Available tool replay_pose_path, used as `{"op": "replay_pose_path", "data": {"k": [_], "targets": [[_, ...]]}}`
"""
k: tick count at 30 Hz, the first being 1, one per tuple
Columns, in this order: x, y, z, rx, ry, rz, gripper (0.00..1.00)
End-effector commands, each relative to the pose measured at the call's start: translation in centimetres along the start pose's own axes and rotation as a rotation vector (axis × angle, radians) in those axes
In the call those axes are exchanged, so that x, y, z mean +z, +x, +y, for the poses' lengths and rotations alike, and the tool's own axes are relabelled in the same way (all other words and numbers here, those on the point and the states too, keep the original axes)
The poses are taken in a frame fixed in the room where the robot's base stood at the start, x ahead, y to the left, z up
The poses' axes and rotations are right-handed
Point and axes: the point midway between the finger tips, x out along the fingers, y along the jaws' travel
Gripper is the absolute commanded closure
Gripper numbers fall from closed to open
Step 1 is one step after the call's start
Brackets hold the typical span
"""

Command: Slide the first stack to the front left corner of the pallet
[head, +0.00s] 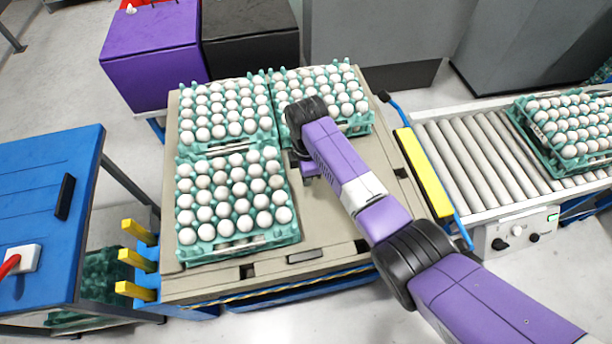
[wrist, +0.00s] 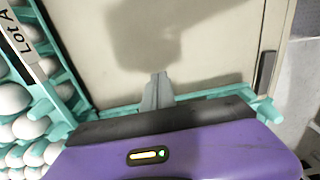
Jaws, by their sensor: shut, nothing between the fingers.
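Three teal-tray stacks of white eggs stand on the beige pallet (head: 345,235). The front left stack (head: 245,242) sits near the pallet's front left corner, slightly turned, with a bare strip in front. The other two are the back left stack (head: 187,98) and the back right stack (head: 362,124). My gripper (head: 308,172) is low, just right of the front left stack and before the back right one. In the wrist view its closed fingers (wrist: 157,90) hold nothing. A stack with a "Lot A" label (wrist: 22,38) shows at left there; contact is unclear.
The pallet's front right area is bare. A roller conveyor (head: 470,155) with another egg stack (head: 570,170) lies to the right, behind a yellow guard (head: 424,173). Yellow posts (head: 137,257) and a blue table (head: 45,190) stand left; a purple box (head: 155,60) stands behind.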

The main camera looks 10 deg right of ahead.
Motion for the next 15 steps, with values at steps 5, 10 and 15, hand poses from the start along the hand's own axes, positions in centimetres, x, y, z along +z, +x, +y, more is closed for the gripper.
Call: {"op": "replay_pose_path", "data": {"k": [5, 10, 15], "targets": [[0.0, -2.4, 0.1, 0.004, -0.001, 0.0, 1.0], [0.0, -5.1, 0.1, 0.005, -0.001, 0.0, 1.0], [0.0, -7.6, 0.1, 0.004, 0.0, 0.0, 1.0]]}}
